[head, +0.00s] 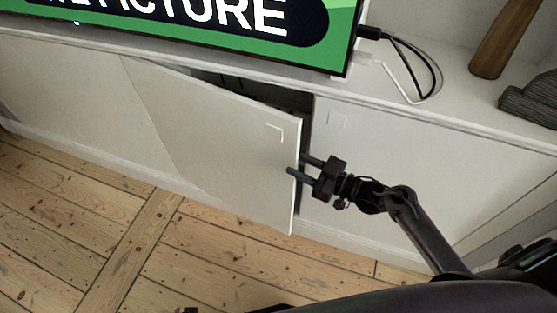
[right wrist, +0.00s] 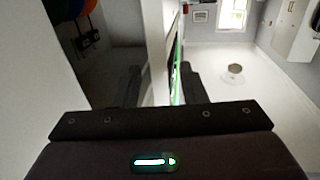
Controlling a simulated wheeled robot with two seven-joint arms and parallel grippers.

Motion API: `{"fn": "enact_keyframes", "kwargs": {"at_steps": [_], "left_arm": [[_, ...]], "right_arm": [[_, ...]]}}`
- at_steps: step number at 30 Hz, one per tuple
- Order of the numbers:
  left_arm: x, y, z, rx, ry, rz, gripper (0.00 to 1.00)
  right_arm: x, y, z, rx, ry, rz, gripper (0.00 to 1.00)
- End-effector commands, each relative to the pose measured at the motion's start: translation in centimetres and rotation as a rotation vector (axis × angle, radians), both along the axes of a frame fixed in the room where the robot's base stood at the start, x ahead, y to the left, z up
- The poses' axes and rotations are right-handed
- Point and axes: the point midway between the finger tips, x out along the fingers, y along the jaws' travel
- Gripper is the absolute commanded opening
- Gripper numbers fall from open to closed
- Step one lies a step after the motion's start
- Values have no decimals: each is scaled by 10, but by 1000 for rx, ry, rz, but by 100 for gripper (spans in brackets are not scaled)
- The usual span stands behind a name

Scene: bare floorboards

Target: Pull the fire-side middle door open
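The white middle door (head: 215,135) of the low cabinet stands partly open in the head view. Its hinge side is at the left and its free edge at the right stands out from the cabinet front. A dark gap shows behind its top. My right gripper (head: 301,165) is at this free edge, fingers spread. In the right wrist view the door edge (right wrist: 156,60) rises between the two fingers (right wrist: 160,85), with the dark cabinet inside on the left. I cannot tell whether either finger touches the door. My left gripper is not in view.
A closed white panel (head: 390,165) is right of the opening. A screen (head: 200,25), cables (head: 412,65), a brown wooden object (head: 505,40) and a grey block (head: 535,98) are on the cabinet top (head: 460,105). Bare floorboards (head: 90,225) lie clear in front.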

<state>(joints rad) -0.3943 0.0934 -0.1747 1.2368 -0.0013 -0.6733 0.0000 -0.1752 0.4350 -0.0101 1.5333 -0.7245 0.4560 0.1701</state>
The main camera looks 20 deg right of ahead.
Motion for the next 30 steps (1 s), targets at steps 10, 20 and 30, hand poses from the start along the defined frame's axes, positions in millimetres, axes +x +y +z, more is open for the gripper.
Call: {"fn": "enact_keyframes", "kwargs": {"at_steps": [10,20,30], "left_arm": [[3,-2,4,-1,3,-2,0],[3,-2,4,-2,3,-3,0],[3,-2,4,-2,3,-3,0]], "right_arm": [[32,32,0,-1,-1,-3,38],[34,35,-1,-2,1,-3,37],[34,34,-1,-2,1,-3,0]]}}
